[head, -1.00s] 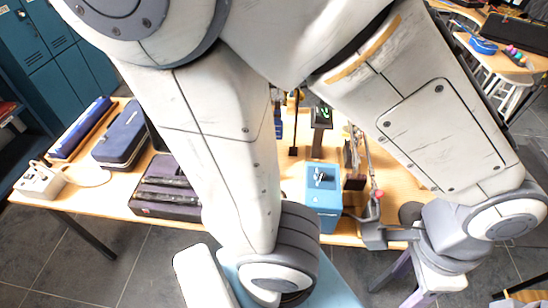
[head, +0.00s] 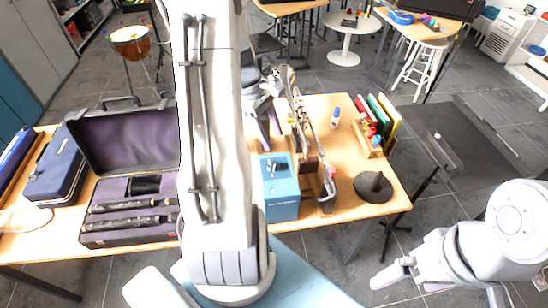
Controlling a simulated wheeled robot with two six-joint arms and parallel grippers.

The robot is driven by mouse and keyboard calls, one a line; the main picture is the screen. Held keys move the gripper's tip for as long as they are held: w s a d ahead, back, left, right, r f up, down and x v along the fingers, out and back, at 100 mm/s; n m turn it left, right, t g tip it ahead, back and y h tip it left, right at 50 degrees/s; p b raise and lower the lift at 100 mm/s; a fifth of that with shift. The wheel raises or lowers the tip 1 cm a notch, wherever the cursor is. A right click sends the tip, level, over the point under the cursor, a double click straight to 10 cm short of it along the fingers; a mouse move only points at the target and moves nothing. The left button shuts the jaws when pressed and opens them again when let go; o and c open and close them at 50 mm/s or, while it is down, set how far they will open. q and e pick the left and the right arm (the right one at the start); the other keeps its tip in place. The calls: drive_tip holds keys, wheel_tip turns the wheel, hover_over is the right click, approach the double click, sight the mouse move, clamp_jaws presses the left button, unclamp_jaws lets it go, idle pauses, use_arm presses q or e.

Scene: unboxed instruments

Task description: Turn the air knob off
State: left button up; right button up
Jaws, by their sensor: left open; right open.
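A blue box (head: 281,203) stands near the table's front edge, just right of my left arm. A small dark fitting (head: 276,168) sits on its top; it may be the air knob, and its setting is too small to tell. My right gripper (head: 386,277) is low at the right, beyond the table's front edge, open and empty, away from the box.
An open instrument case (head: 130,205) and a closed blue case (head: 55,170) lie on the left of the table. A tall metal instrument (head: 298,120) stands beside the box. A dark round base (head: 373,187) and a wooden rack (head: 371,145) are at the right.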

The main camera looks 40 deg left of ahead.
sight(274, 164)
use_arm(q)
wheel_tip(274, 164, down, 11)
drive_tip(key=shift+d+r+n+p, duration=0.15)
drive_tip(key=shift+n+p, duration=0.4)
drive_tip(key=shift+n, duration=0.55)
clamp_jaws()
